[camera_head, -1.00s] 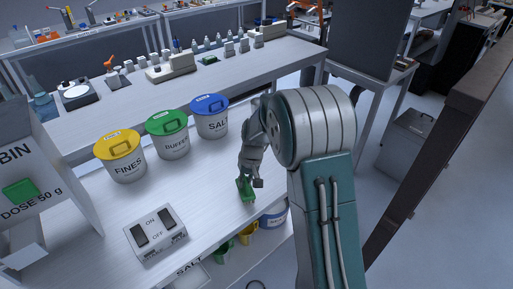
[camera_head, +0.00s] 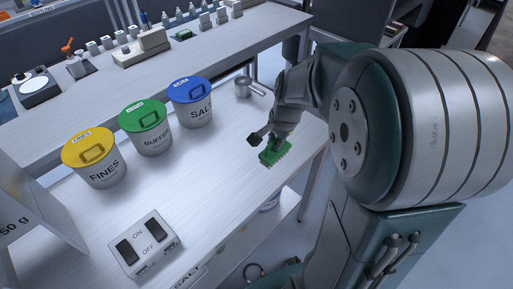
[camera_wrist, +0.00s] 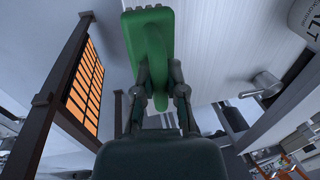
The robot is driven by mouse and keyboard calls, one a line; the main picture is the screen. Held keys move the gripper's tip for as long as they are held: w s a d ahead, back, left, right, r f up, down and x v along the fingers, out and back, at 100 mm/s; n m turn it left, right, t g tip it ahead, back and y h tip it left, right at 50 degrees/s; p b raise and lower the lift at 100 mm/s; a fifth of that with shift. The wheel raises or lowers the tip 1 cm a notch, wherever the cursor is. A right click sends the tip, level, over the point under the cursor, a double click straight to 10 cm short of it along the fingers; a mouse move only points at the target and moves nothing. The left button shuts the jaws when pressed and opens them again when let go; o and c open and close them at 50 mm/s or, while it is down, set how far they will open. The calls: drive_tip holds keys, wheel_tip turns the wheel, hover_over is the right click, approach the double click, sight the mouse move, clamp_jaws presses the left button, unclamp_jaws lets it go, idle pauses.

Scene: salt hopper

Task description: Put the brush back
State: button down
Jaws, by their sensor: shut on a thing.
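The green brush (camera_head: 274,153) is in my gripper (camera_head: 274,141), which is shut on it. The brush is above the right part of the white bench (camera_head: 215,165), its bristled edge toward the bench. I cannot tell whether it touches the surface. In the wrist view, the brush (camera_wrist: 150,42) sticks out ahead between the two fingers of my gripper (camera_wrist: 160,82). The place where the brush belongs cannot be made out.
A metal pot with a handle (camera_head: 244,86) stands behind the brush. FINES (camera_head: 104,168), BUFFER (camera_head: 152,139) and SALT (camera_head: 195,112) tubs line the bench's back left. An ON/OFF switch box (camera_head: 145,244) is at the front. Bare bench lies between.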

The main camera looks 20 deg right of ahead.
drive_tip(key=w+f, duration=0.3)
drive_tip(key=w, duration=0.1)
drive_tip(key=w+f, duration=0.3)
drive_tip(key=w, duration=0.1)
drive_tip(key=w+f, duration=0.3)
drive_tip(key=w, duration=0.1)
drive_tip(key=shift+w+d+f, duration=0.1)
drive_tip(key=shift+w+f, duration=0.05)
drive_tip(key=shift+w, duration=0.1)
drive_tip(key=shift+f, duration=1.5)
drive_tip(key=c, duration=0.7)
unclamp_jaws()
drive_tip(key=shift+f, duration=0.1)
